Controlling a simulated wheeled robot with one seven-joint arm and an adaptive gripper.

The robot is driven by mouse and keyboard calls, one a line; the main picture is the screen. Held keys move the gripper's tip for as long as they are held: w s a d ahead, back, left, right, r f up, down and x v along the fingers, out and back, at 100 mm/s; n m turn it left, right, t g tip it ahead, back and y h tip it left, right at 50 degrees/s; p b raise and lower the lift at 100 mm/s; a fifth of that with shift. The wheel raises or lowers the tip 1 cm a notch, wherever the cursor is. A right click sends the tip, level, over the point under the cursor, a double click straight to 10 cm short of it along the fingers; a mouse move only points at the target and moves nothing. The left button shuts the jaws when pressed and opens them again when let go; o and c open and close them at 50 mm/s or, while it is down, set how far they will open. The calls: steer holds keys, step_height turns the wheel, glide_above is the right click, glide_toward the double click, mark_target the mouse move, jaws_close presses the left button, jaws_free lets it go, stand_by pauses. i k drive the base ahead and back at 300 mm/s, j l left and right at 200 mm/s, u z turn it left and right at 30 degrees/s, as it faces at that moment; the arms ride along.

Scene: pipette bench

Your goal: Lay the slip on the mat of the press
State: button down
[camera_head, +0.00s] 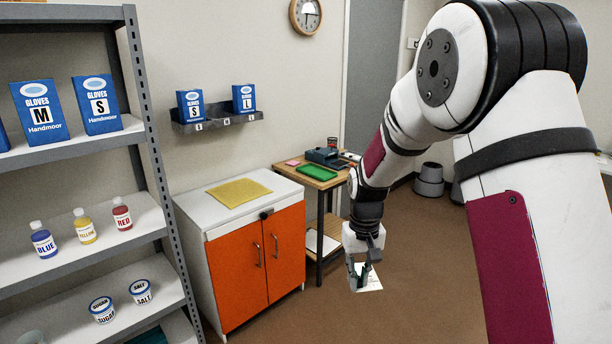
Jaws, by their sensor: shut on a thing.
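My gripper (358,276) is shut on a small white slip (372,284), whose right part shows beyond the fingers. It holds the slip out over the brown floor, to the right of the orange-door cabinet and in front of a small wooden table. A dark device (323,156), which looks like the press, stands on that table up and left of my gripper. A flat green piece (317,173) lies in front of it; I cannot tell whether this is the press's mat. Part of the tabletop is hidden behind my arm.
The wooden table (284,170) also bears a small pink item (292,162). A white cabinet (207,227) with a yellow mat (239,192) stands left of it. A grey shelf (137,131) with bottles, tubs and glove boxes fills the left. The floor (400,260) ahead is open.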

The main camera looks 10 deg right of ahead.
mark_target(340, 163)
steer(key=i+j+z, duration=0.15)
steer(key=i+z, duration=0.35)
steer(key=i, duration=2.05)
steer(key=i+j+z, duration=0.15)
steer(key=i, duration=0.45)
steer(key=i+j, duration=0.1)
steer(key=i, duration=0.45)
steer(key=i+j+z, duration=0.1)
steer(key=i, duration=0.45)
